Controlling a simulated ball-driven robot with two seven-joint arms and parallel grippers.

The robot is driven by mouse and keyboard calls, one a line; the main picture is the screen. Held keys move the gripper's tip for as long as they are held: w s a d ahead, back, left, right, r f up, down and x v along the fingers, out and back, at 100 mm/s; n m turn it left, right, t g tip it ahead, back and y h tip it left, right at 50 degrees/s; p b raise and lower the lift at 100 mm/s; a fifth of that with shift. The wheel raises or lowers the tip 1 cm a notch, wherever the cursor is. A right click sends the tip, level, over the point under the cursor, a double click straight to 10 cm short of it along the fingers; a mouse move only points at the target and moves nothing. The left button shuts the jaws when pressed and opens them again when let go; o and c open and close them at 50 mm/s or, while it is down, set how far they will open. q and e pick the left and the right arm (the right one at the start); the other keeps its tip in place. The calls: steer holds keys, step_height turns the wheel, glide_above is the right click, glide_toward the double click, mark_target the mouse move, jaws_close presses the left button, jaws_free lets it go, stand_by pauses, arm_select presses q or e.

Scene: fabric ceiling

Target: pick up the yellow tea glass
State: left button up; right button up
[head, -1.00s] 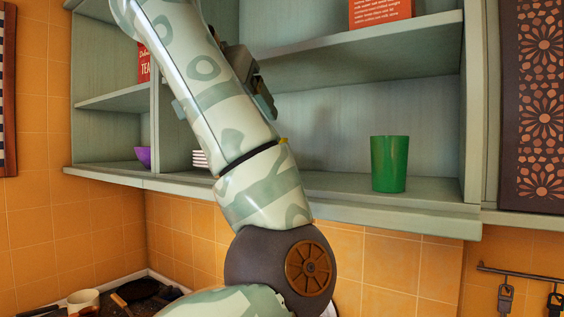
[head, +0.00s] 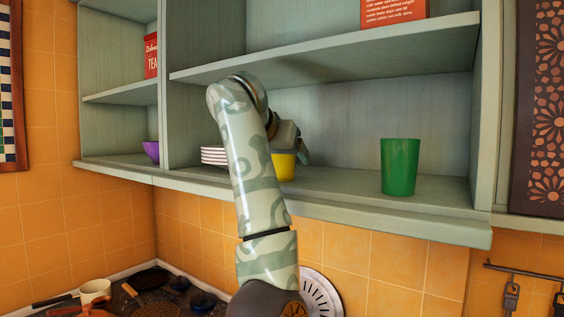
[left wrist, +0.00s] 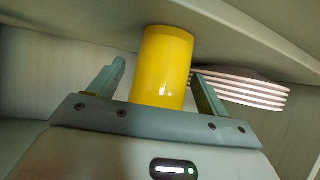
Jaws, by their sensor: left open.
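The yellow tea glass (head: 285,168) stands on the lower shelf in the head view, partly hidden behind my left gripper (head: 292,145) and forearm. In the left wrist view the glass (left wrist: 160,75) is large and lies between the two spread fingers of my left gripper (left wrist: 158,68). The gripper is open. The fingertips are hidden in the head view. My right gripper is in neither view.
A stack of white plates (head: 214,156) is left of the glass; it shows close beside one finger in the left wrist view (left wrist: 240,88). A green cup (head: 400,167) stands to the right. The upper shelf (head: 330,54) runs above; a purple bowl (head: 151,151) is far left.

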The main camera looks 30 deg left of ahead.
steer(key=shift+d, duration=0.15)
arm_select(q)
steer(key=shift+c, duration=1.2)
steer(key=c, duration=0.8)
steer(key=shift+c, duration=0.2)
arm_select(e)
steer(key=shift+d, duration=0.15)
arm_select(q)
steer(key=shift+r, duration=0.1)
